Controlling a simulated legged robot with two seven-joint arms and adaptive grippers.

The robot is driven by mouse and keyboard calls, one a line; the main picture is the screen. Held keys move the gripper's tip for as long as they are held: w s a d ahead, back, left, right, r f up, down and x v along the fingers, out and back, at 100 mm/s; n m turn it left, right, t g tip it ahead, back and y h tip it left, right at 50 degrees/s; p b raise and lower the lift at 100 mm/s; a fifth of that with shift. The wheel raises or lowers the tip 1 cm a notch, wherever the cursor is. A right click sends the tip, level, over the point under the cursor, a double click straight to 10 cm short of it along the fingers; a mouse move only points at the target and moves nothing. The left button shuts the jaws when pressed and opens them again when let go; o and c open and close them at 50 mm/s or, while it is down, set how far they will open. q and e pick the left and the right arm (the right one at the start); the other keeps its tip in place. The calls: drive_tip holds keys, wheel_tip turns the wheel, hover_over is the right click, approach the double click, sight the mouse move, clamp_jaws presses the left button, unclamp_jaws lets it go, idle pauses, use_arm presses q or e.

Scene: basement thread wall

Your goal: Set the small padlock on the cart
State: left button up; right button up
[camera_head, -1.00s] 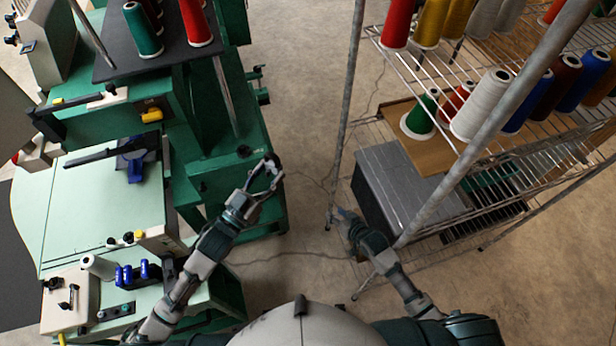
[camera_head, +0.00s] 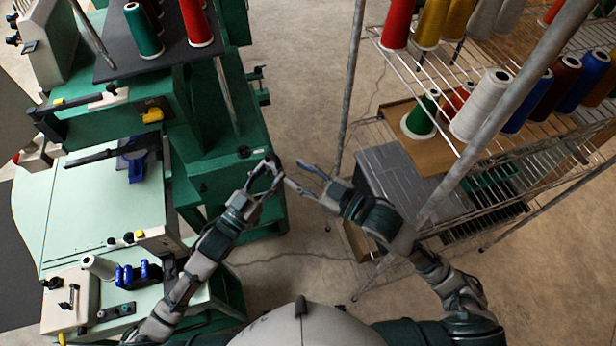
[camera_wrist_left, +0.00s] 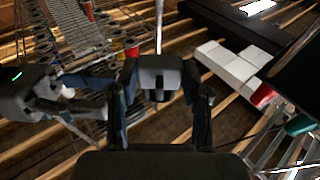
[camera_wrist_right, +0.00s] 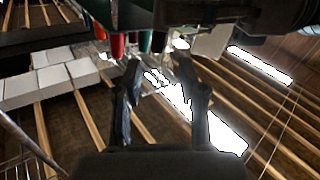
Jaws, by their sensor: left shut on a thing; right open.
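My left gripper (camera_head: 268,174) is in mid-air beside the green machine, shut on a small dark thing. In the left wrist view a dark grey block (camera_wrist_left: 158,76) sits between its fingers; it is likely the small padlock, but no shackle can be made out. My right gripper (camera_head: 303,177) is open, its fingers pointing at the left gripper, with the tips very close to it. Whether they touch the held thing cannot be told. In the right wrist view its fingers (camera_wrist_right: 165,88) stand apart before a bright glare. I cannot pick out a cart for certain.
A wire shelf rack (camera_head: 465,165) with thread cones stands at the right, its slanted post (camera_head: 480,130) near my right arm. Green machines (camera_head: 225,165) with a pale table (camera_head: 95,205) fill the left. Bare floor (camera_head: 300,75) lies between them.

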sight(267, 156)
use_arm(q)
drive_tip(key=shift+a, duration=0.15)
use_arm(e)
drive_tip(key=x, duration=1)
drive_tip(key=shift+a, duration=0.1)
drive_tip(key=shift+s, duration=0.1)
clamp_jaws()
use_arm(q)
drive_tip(key=o, duration=1.4)
